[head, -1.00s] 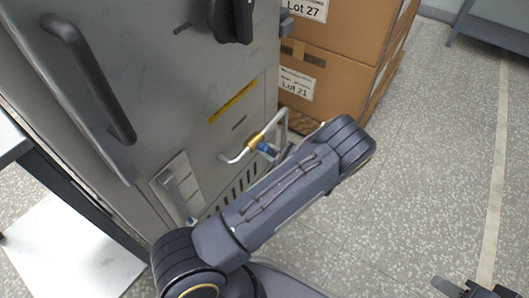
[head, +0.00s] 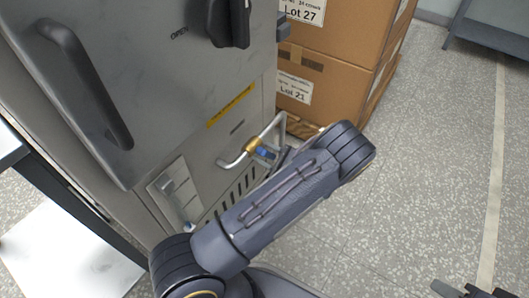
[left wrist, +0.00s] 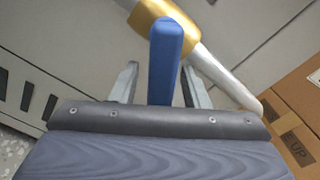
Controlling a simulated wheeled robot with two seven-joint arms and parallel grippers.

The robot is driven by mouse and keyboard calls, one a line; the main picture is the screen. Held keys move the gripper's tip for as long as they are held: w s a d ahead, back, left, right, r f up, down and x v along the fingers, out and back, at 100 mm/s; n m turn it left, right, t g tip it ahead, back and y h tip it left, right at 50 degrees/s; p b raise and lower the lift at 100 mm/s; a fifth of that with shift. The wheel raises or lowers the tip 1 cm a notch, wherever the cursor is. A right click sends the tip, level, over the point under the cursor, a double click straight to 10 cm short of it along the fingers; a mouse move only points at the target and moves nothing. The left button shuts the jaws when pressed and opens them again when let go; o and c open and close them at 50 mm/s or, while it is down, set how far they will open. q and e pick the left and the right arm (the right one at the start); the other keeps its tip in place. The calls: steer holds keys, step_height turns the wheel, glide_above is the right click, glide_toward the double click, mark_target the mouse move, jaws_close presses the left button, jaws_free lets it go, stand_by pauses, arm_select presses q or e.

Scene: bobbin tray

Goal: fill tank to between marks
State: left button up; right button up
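A pipe with a brass valve (head: 251,146) and a blue lever (head: 264,154) runs along the lower front of a grey metal cabinet (head: 180,75). In the left wrist view the blue lever (left wrist: 165,60) stands between the two fingers of my left gripper (left wrist: 164,84), with a narrow gap on each side. The brass valve (left wrist: 150,14) is just beyond the fingertips. In the head view my left arm mostly hides this gripper. My right gripper (head: 470,290) shows only in part at the bottom right edge. No level marks are readable.
A pale recessed panel (head: 167,187) is in the cabinet beside vent slots. A black door handle (head: 95,85) and a black knob (head: 229,22) stick out above. Stacked cardboard boxes (head: 335,75) stand just right of the pipe. The speckled floor (head: 430,150) at right is clear.

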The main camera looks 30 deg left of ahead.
mark_target(272, 156)
arm_select(q)
steer(key=d+p, duration=0.1)
steer(key=d, duration=0.5)
steer(key=shift+s+d+p, duration=0.2)
steer(key=shift+d+p, duration=0.15)
steer(key=shift+p, duration=0.05)
steer(key=shift+s+d, duration=0.1)
steer(key=shift+d, duration=0.45)
